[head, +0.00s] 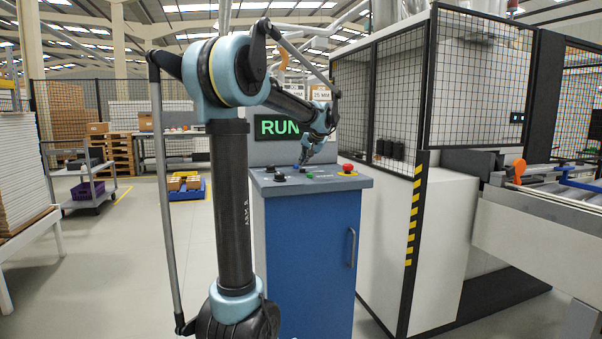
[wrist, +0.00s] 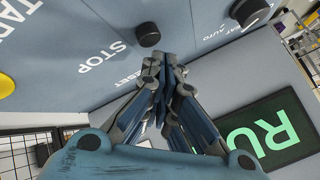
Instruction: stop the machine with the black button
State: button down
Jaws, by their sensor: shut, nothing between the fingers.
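The control panel (head: 325,182) is the grey sloped top of a blue cabinet. In the wrist view, a round black button (wrist: 148,34) stands on the panel near the printed words STOP and RESET. My gripper (head: 304,162) reaches down over the panel in the head view. In the wrist view, my gripper's fingertips (wrist: 164,60) are together and empty, right beside the black button. I cannot tell whether they touch it. The display (head: 278,127) reads RUN in green; part of it also shows in the wrist view (wrist: 258,135).
A black knob (wrist: 250,12) sits near the AUTO label. A red mushroom button (head: 347,168) is at the panel's right, and a green button (head: 311,175) near its front. A caged machine (head: 400,100) stands close on the right. The floor left of the cabinet is clear.

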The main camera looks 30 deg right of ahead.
jog(key=shift+f, duration=0.8)
dwell(1.4)
jog(key=shift+r, duration=0.85)
jog(key=shift+r, duration=0.1)
jog(key=shift+r, duration=2.45)
